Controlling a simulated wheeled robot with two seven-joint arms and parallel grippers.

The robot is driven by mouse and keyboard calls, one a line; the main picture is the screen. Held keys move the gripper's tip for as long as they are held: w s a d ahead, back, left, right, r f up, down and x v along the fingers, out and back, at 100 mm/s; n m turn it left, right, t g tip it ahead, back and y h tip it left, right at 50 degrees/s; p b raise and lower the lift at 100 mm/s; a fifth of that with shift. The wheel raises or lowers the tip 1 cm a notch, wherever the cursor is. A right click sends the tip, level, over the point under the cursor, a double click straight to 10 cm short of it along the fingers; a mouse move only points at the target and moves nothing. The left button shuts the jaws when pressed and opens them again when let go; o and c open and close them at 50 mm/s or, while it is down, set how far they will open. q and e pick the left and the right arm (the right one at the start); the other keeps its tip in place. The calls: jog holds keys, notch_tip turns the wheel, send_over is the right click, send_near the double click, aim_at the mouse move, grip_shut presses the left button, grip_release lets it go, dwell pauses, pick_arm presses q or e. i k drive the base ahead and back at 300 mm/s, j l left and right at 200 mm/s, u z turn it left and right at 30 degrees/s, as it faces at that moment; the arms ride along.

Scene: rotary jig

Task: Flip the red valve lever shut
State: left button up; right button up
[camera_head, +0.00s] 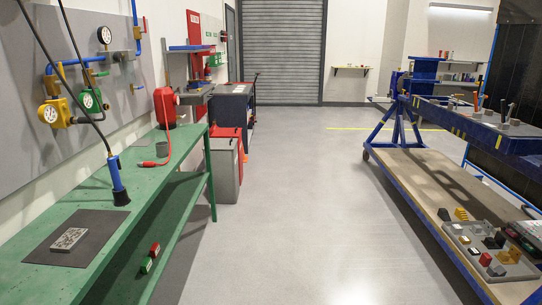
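A small red piece (145,23) shows beside the upright blue pipe (136,33) at the right end of the grey wall panel (30,150), at upper left. It may be the red valve lever, but it is too small to tell its shape or position. A grey fitting (124,57) sits on the pipework below it. Neither of my grippers is in the head view.
A green bench (180,150) runs along the left wall below the panel. A blue tool (117,181) hangs from a black cable over it. A red canister (165,107) stands at the bench's far end. A blue rig (455,118) stands at right. The floor (300,190) between is clear.

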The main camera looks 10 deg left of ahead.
aim_at(145, 25)
jog(key=i+u, duration=0.15)
jog(key=i, duration=1)
jog(key=i+l+u, duration=0.15)
jog(key=i, duration=0.95)
jog(key=i+j+u, duration=0.1)
jog(key=i+u, duration=0.25)
jog(key=i, duration=0.2)
jog(key=i+l+u, duration=0.1)
jog(key=i+u, duration=0.25)
jog(key=i, duration=0.15)
jog(key=i+l+u, duration=0.2)
jog(key=i+u, duration=0.15)
jog(key=i, duration=0.15)
jog(key=i+u, duration=0.25)
jog(key=i, duration=0.15)
